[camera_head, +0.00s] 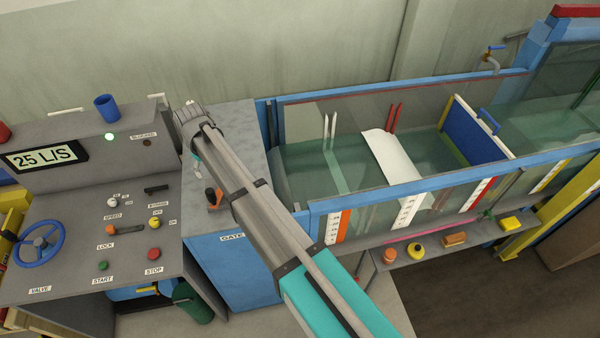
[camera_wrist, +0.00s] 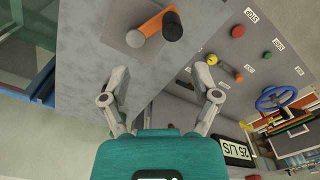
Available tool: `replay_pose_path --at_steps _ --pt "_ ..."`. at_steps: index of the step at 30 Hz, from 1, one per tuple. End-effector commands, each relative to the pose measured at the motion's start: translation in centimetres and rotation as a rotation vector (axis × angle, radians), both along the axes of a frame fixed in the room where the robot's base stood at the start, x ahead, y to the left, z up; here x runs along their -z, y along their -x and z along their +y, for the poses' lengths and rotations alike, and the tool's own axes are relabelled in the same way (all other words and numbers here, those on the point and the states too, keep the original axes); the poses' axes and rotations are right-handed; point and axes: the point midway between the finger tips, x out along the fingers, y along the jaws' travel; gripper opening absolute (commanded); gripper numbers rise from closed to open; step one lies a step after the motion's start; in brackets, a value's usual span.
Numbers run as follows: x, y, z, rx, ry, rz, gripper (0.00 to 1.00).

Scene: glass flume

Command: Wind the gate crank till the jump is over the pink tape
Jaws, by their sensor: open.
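The gate crank (camera_head: 213,197) has an orange arm and a black knob, on the grey top of the blue cabinet marked GATE. In the wrist view the crank (camera_wrist: 153,27) is upper centre, beyond my gripper (camera_wrist: 160,77). My gripper's fingers are spread, with nothing between them and not touching the crank. In the head view my arm hides most of the gripper. The pink tape (camera_head: 420,232) runs along the flume's near lower edge. The flume (camera_head: 420,192) holds greenish water with a white sloping sheet (camera_head: 398,158). I cannot make out the jump clearly.
Left of the crank is a control panel with a blue valve wheel (camera_head: 38,246), buttons and a display (camera_head: 45,157) reading 25 L/S. A blue cup (camera_head: 106,108) stands on top. A shelf before the flume holds several small items, including an orange block (camera_head: 455,239).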

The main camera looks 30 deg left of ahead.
Motion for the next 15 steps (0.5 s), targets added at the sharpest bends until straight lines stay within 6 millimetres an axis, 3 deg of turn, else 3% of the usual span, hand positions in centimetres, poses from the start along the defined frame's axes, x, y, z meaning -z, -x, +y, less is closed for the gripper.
replay_pose_path --at_steps 15 --pt "2.0 -5.1 -4.9 0.099 0.0 0.0 0.79"
